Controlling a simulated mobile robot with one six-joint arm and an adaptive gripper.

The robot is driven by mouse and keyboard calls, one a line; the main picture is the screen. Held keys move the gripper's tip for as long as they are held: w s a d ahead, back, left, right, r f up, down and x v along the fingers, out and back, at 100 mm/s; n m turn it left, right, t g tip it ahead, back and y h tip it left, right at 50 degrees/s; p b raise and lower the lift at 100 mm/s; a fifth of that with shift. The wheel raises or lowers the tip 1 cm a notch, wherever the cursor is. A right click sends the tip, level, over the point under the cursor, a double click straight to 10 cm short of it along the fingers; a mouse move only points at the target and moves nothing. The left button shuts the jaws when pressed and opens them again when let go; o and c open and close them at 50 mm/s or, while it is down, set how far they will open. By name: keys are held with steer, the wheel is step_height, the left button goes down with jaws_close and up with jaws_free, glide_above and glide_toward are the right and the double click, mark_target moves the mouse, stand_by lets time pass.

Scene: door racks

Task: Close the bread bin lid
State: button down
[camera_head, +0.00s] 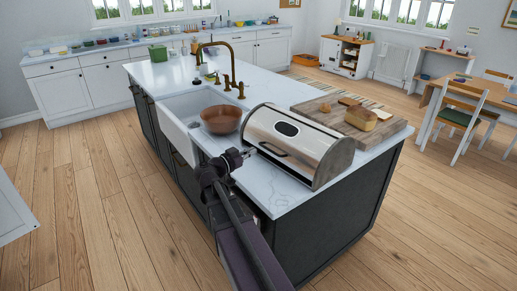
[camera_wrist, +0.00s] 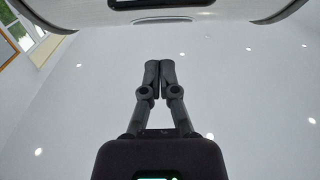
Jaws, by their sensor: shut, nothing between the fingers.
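The bread bin (camera_head: 300,140) stands on the island worktop, with a curved steel lid (camera_head: 318,139) and a wooden end panel. The lid has a dark oval window and a dark handle (camera_head: 272,149) low on its front. The lid looks lowered, but I cannot tell if it is fully shut. My gripper (camera_head: 249,152) is beside the handle end, at the lid's front left; contact cannot be told. In the wrist view my gripper (camera_wrist: 160,67) has both fingers together, empty, with the bin's grey edge (camera_wrist: 225,18) above them.
A brown bowl (camera_head: 221,119) stands left of the bin, near the white sink (camera_head: 190,102). A wooden board (camera_head: 388,132) with bread (camera_head: 361,118) lies behind the bin. The worktop's front strip (camera_head: 278,190) is clear.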

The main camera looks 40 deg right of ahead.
steer(key=shift+s+a+f, duration=0.1)
steer(key=shift+a+f, duration=0.05)
steer(key=shift+a, duration=0.3)
steer(key=shift+s+a+f, duration=0.1)
steer(key=shift+a, duration=0.35)
steer(key=shift+f, duration=0.1)
steer(key=s+a+f+n+y, duration=0.5)
steer(key=a+f+n+y, duration=0.35)
steer(key=f, duration=0.45)
steer(key=s+a+f+n+y, duration=0.1)
steer(key=s+a+n+y, duration=0.1)
steer(key=a, duration=0.4)
steer(key=s+a+f+n+g+y, duration=0.1)
steer(key=s+a+f+n+y, duration=0.1)
steer(key=a, duration=0.4)
steer(key=s+a+f+n+y, duration=0.2)
steer(key=a+n+y, duration=0.2)
steer(key=a+y, duration=0.1)
steer(key=shift+a+f+g, duration=0.2)
steer(key=shift+a+g, duration=0.2)
steer(key=shift+a, duration=0.25)
steer(key=shift+s+a+y, duration=0.1)
steer(key=shift+s+y, duration=0.05)
steer(key=shift+y, duration=0.1)
